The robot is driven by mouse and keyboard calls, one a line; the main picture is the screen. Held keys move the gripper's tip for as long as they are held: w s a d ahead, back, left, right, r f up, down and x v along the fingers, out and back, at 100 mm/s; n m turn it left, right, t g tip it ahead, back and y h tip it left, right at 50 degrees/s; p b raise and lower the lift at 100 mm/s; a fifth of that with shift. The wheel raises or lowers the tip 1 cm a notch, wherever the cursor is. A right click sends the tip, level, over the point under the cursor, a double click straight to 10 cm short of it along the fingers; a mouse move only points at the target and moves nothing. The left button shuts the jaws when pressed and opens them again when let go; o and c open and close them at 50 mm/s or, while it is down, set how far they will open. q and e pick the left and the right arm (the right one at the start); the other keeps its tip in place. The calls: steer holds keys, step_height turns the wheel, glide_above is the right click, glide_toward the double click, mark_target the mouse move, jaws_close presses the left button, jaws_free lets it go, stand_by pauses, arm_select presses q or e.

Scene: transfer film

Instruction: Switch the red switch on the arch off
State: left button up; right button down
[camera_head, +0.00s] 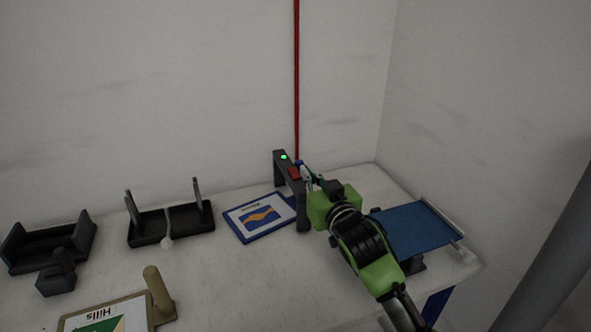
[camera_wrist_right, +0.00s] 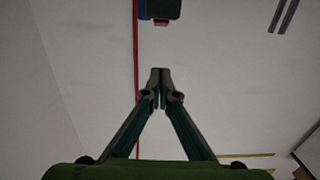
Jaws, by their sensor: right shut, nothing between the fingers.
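The dark grey arch (camera_head: 281,166) stands on the white table near the back wall. The red switch (camera_head: 294,173) is on its top bar, and a green light glows on the same bar. My right gripper (camera_head: 306,169) is shut and empty, close to the right of the red switch; I cannot tell whether it touches. In the right wrist view the shut fingertips (camera_wrist_right: 161,72) point toward the arch's dark end (camera_wrist_right: 161,9), where a small red part shows, with a gap between them in the picture. My left gripper is not in view.
A blue-framed picture card (camera_head: 259,217) lies by the arch. A blue tray (camera_head: 415,230) is right of my arm. Black holders (camera_head: 170,225) and a framed board (camera_head: 104,317) are at the left. A red vertical line (camera_head: 297,80) runs down the wall behind the arch.

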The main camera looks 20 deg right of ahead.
mark_target(296, 177)
steer(key=w, duration=0.3)
steer(key=shift+w+p, duration=0.15)
steer(key=shift+p, duration=0.2)
steer(key=w+p, duration=0.1)
steer(key=w, duration=0.3)
steer(key=shift+w+a+f, duration=0.1)
steer(key=shift+w+a, duration=0.05)
steer(key=shift+w, duration=0.15)
steer(key=shift+w+f, duration=0.2)
steer(key=shift+f, duration=0.45)
steer(key=shift+w+f, duration=0.15)
steer(key=shift+f, duration=0.45)
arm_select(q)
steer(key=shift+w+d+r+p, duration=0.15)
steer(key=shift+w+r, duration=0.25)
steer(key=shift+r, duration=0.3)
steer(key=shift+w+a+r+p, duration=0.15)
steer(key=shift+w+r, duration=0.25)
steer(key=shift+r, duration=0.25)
arm_select(e)
steer(key=shift+w+f, duration=0.15)
steer(key=shift+f, duration=0.7)
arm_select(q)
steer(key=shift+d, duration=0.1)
